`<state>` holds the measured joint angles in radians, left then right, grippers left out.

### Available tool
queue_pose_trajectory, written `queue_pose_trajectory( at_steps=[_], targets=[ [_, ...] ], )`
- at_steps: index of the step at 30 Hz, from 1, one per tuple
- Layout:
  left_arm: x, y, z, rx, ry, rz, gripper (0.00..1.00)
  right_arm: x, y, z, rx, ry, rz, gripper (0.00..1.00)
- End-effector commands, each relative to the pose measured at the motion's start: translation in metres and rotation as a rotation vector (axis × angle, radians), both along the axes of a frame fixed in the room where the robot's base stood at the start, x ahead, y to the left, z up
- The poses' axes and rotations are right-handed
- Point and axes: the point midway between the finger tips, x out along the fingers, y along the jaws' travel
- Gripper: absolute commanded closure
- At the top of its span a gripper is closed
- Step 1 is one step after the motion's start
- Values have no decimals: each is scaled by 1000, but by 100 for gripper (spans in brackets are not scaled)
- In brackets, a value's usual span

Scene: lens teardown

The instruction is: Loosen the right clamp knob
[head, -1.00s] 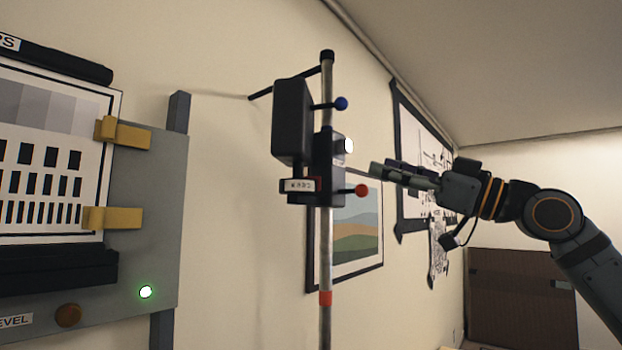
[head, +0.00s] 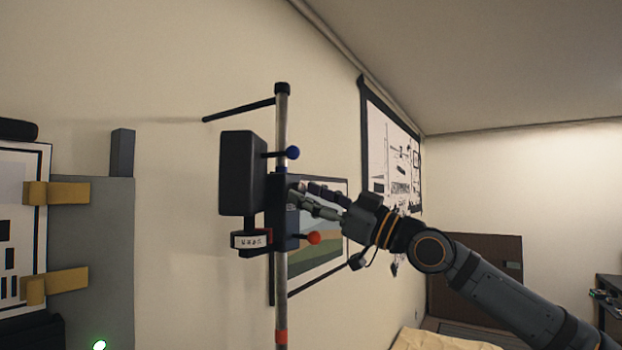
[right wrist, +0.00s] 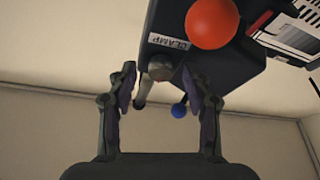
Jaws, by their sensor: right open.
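The clamp knob (right wrist: 160,68) is a grey round end beside the white CLAMP label (right wrist: 168,41) in the right wrist view. In the head view it is hidden by my fingers. It belongs to the dark clamp block (head: 284,225) on an upright metal pole (head: 281,310). My right gripper (head: 300,194) is open at the block's right side. In the right wrist view the gripper (right wrist: 161,78) has one finger on each side of the knob, with visible gaps, so it is not gripped. My left gripper is not in view.
A lever with a red-orange ball (head: 314,238) sits just below my fingers, and one with a blue ball (head: 292,152) above. A dark box (head: 236,172) is left of the pole. A grey board (head: 105,250) with yellow clips stands at left. A framed picture (head: 325,258) hangs behind.

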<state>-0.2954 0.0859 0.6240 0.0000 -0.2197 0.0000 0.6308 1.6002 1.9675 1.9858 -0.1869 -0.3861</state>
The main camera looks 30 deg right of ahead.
Motion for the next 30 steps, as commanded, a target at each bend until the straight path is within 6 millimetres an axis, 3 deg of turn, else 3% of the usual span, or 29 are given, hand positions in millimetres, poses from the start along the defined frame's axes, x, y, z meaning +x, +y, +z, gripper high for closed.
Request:
queue_pose_trajectory(
  at_steps=[3, 8, 19, 30],
  targets=[
    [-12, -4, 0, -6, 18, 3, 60, 1, 1, 0, 0, 0, 0, 50],
    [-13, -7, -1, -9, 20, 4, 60, 1, 1, -1, 0, 0, 0, 50],
    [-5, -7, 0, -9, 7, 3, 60, 1, 0, 0, 1, 0, -1, 99],
    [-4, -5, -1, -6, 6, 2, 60, 0, -2, 2, -41, -26, 2, 100]
  ],
)
